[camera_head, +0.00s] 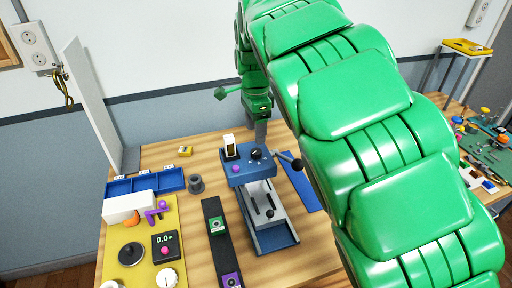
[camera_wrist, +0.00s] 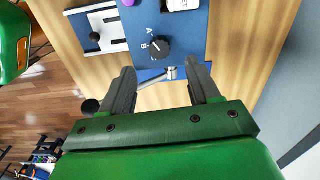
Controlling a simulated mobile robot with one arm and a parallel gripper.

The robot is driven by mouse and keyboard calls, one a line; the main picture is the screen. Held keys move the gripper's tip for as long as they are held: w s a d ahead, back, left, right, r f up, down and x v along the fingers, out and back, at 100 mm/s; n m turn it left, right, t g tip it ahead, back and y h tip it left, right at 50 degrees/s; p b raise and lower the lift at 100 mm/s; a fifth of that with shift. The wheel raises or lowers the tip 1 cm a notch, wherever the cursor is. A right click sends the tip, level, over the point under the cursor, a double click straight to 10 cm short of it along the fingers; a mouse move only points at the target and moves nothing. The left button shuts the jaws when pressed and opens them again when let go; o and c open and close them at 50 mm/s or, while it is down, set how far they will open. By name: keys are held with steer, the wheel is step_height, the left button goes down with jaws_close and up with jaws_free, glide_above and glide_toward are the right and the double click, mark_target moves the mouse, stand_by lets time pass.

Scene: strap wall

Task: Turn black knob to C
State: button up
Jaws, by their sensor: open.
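The black knob (camera_wrist: 160,46) sits on a blue panel (camera_wrist: 195,38) in the wrist view, with the letters A and B printed on its left. A third mark below B is hard to read. A pale mark on the knob appears to face the letters, near B, but I cannot tell exactly. The knob also shows small on top of the blue machine in the head view (camera_head: 256,153). My gripper (camera_wrist: 163,78) is open, its two dark fingers apart and pointing at the panel. The knob lies beyond the fingertips, between their lines, untouched. In the head view my gripper (camera_head: 261,128) is above and behind the machine.
A metal lever (camera_wrist: 172,73) juts from the panel edge between my fingertips; its dark ball end (camera_head: 297,164) shows in the head view. A white-faced block (camera_head: 230,146) and a purple button (camera_head: 237,170) are near the knob. A blue bin (camera_head: 146,184) stands left.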

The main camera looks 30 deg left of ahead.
mark_target(256, 151)
step_height(256, 151, down, 7)
steer(key=shift+d+f, duration=0.1)
steer(key=shift+f, duration=0.05)
steer(key=shift+c, duration=0.3)
steer(key=c, duration=1)
